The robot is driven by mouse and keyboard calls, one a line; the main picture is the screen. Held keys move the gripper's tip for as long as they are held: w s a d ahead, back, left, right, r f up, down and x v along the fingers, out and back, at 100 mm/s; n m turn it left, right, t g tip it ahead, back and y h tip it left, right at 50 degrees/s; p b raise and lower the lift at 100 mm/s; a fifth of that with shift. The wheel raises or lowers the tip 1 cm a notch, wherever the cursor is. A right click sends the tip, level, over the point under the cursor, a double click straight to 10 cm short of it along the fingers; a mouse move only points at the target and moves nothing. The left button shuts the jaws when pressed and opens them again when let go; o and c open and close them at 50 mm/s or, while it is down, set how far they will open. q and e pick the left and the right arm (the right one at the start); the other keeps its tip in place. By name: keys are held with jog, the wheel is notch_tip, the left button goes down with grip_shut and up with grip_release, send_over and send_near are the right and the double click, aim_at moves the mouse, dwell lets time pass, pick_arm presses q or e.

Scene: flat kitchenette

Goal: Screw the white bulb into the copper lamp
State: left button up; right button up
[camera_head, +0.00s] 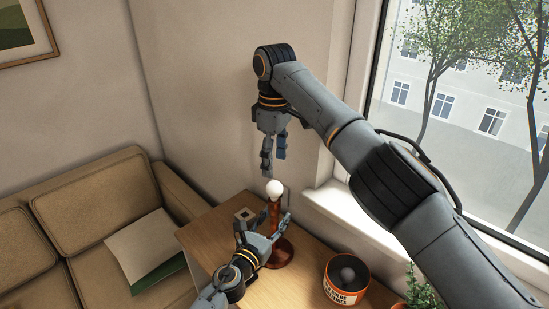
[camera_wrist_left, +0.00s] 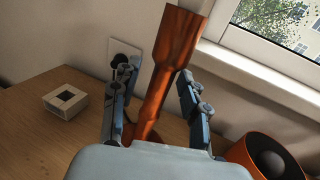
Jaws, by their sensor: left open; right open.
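The copper lamp (camera_head: 281,254) stands upright on the wooden table, and its stem also shows in the left wrist view (camera_wrist_left: 156,88). The white bulb (camera_head: 274,188) sits upright at the top of the lamp; whether it is threaded in cannot be told. The bulb is out of frame in the left wrist view. My left gripper (camera_head: 263,222) is open, with one finger on each side of the lamp's stem; gaps show beside the stem in the wrist view (camera_wrist_left: 155,72). My right gripper (camera_head: 273,165) is open and points down just above the bulb, apart from it.
An orange-rimmed bin (camera_head: 347,296) with a greyish bulb (camera_head: 347,274) inside stands at the table's right. A small pale block with a dark square hole (camera_head: 245,215) lies left of the lamp. A plant (camera_head: 423,291), window sill (camera_head: 352,214) and sofa (camera_head: 95,215) border the table.

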pick_arm(q)
jog(key=v, duration=1.2)
jog(key=shift+f, duration=0.1)
pick_arm(e)
jog(key=shift+s, duration=0.1)
